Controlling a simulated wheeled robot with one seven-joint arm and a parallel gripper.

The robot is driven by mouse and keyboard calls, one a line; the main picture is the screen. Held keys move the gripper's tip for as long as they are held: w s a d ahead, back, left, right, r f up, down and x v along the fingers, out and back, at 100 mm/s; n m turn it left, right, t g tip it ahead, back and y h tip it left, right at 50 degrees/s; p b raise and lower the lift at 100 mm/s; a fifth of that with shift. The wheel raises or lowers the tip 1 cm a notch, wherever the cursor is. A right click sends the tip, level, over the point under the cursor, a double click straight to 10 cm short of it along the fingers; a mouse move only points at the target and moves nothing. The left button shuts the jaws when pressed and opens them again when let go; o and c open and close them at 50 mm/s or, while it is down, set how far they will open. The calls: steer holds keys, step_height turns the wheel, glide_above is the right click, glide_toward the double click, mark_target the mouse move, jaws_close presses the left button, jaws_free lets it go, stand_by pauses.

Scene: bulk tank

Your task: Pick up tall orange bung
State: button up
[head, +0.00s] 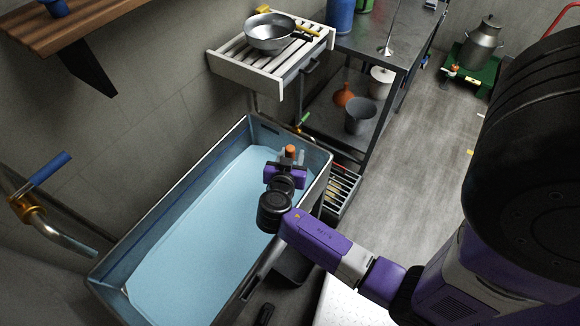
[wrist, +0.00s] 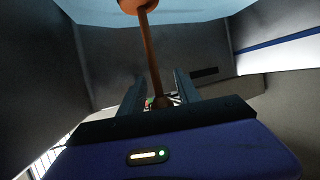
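The tall orange bung (wrist: 153,55) shows in the wrist view as a thin orange-brown stem with a round orange end at the top edge. In the head view an orange part of it (head: 291,151) shows just beyond my gripper (head: 287,165). My gripper is inside the tank (head: 110,262), near its far right end. In the wrist view the two fingers of my gripper (wrist: 160,93) stand apart, with the stem between them and gaps showing on both sides. The stem's lower end is partly hidden by the gripper body.
Light blue liquid or floor (head: 190,225) fills the tank's bottom. Tank walls rise close around my gripper. A slatted shelf (head: 285,72) with metal pans (head: 270,35) hangs beyond the tank. A metal table (head: 390,40) stands behind it. A blue-handled pipe (head: 48,170) is at left.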

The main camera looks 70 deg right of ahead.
steer(key=shift+d+f, duration=0.1)
steer(key=shift+d, duration=0.1)
jaws_close()
